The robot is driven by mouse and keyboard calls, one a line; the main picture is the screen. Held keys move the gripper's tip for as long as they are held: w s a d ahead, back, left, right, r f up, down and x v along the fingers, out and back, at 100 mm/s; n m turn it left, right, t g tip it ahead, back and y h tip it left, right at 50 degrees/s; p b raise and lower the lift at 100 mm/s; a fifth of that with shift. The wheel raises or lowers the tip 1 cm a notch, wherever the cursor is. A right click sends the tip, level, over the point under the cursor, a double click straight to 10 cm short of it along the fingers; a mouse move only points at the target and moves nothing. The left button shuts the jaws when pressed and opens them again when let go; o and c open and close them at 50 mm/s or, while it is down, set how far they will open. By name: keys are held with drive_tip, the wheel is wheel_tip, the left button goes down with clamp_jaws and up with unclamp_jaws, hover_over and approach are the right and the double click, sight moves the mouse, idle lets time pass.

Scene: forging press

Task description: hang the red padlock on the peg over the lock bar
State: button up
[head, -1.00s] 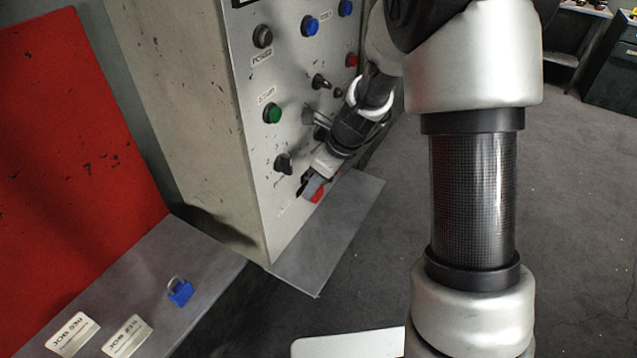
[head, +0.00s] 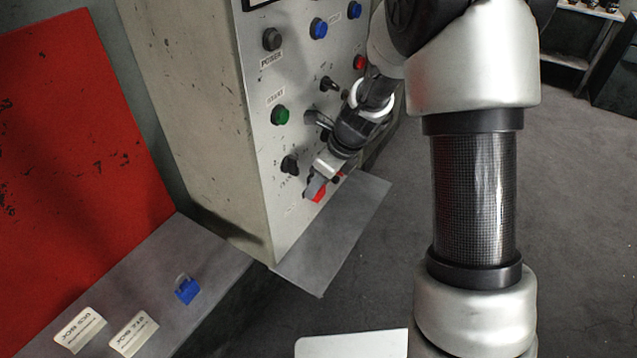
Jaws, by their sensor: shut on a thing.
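The red padlock (head: 319,193) shows as a small red patch at my gripper's fingers, low on the front of the grey control cabinet. My gripper (head: 313,188) is shut on it and is close to the panel face. The fingers hide much of the padlock, and its shackle cannot be made out. The peg and the lock bar cannot be made out clearly behind my gripper and wrist.
The cabinet panel (head: 262,110) has a green button (head: 280,115), blue buttons and black knobs. A grey shelf (head: 330,240) juts out below it. A blue padlock (head: 187,290) and two job tags (head: 134,333) lie on the ledge at lower left. Floor is open at right.

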drive_tip(key=shift+a+f, duration=0.3)
drive_tip(key=shift+f, duration=0.15)
idle(0.7)
drive_tip(key=o, duration=1.2)
drive_tip(key=shift+r, duration=0.1)
drive_tip(key=shift+w, duration=0.1)
drive_tip(key=shift+d+b, duration=0.3)
drive_tip(key=shift+d, duration=0.1)
drive_tip(key=shift+s+d+b, duration=0.35)
drive_tip(key=shift+s+d, duration=0.75)
drive_tip(key=shift+d, duration=0.4)
drive_tip(key=shift+s+d+b, duration=0.4)
drive_tip(key=shift+s+d, duration=0.75)
drive_tip(key=shift+d, duration=0.3)
drive_tip(key=shift+s+d+b, duration=0.35)
drive_tip(key=shift+s+d, duration=0.75)
drive_tip(key=shift+d, duration=0.4)
